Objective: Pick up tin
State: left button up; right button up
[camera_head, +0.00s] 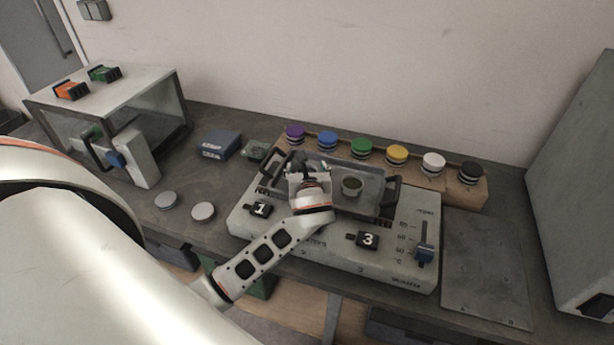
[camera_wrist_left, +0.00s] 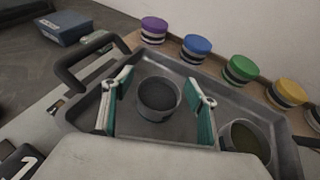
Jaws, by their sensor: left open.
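A dark round open tin (camera_wrist_left: 158,98) stands in a grey metal tray (camera_wrist_left: 85,112) in the left wrist view. My left gripper (camera_wrist_left: 160,88) is open, with one teal-lined finger on each side of this tin. In the head view my left gripper (camera_head: 308,170) is over the left part of the tray (camera_head: 373,205) and hides the first tin. My right gripper is not in view.
The tray has dark handles (camera_head: 391,190) and sits on a hotplate unit (camera_head: 395,262) with numbered knobs. Behind it a wooden rack (camera_head: 437,184) holds several coloured-lid jars. Two round discs (camera_head: 203,211) and a blue box (camera_head: 220,144) lie left. A flat plate (camera_head: 485,270) is right.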

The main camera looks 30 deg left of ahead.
pick_arm(q)
jog(key=c, duration=1.3)
